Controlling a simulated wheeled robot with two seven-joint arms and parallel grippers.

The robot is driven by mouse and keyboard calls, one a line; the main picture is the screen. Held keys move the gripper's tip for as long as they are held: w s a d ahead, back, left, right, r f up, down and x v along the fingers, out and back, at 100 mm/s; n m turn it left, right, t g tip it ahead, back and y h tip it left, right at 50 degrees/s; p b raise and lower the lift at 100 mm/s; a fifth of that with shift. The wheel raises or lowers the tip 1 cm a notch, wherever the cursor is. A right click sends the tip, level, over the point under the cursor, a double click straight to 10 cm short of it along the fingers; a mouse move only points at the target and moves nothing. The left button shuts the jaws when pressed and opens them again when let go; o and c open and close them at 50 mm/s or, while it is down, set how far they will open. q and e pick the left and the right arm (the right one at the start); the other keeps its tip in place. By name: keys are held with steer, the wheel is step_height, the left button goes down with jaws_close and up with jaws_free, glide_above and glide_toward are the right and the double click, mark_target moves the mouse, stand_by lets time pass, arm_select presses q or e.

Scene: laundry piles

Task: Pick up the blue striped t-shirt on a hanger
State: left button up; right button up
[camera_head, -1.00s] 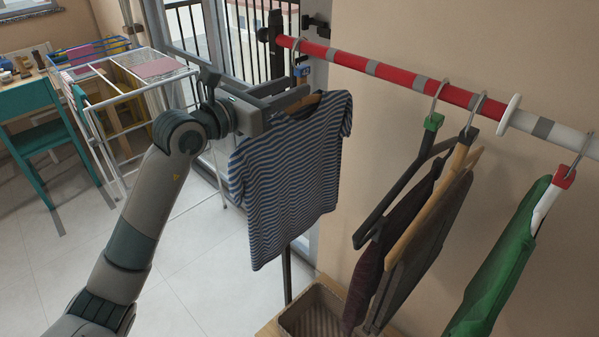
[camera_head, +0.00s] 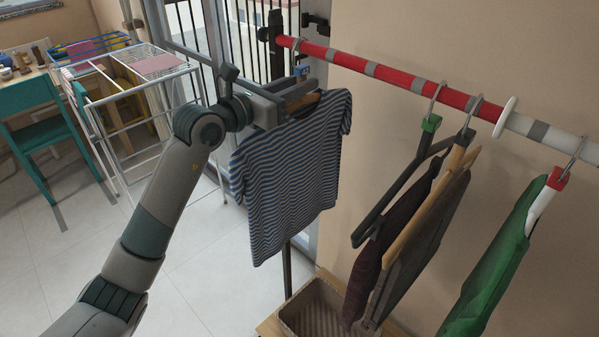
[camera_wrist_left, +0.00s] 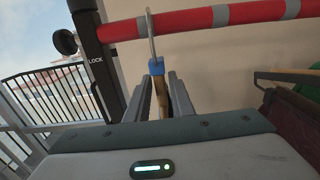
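The blue striped t-shirt (camera_head: 290,180) hangs on a wooden hanger (camera_head: 308,104) at the left end of the rail. The hanger has a blue piece at its neck (camera_wrist_left: 157,77) and a metal hook over the red rail. My left gripper (camera_head: 308,92) is at the hanger's neck, just below the rail. In the left wrist view its two fingers (camera_wrist_left: 162,85) stand apart on either side of the hanger, with a gap visible. The shirt is hidden in that view. My right gripper is not in view.
The red and white rail (camera_head: 400,85) runs above the gripper. Dark clothes on hangers (camera_head: 425,240) and a green garment (camera_head: 495,265) hang to the right. A basket (camera_head: 312,312) stands below. A white drying rack (camera_head: 125,110) stands at the left.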

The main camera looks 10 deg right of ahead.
arm_select(q)
jaws_close()
stand_by(1.2)
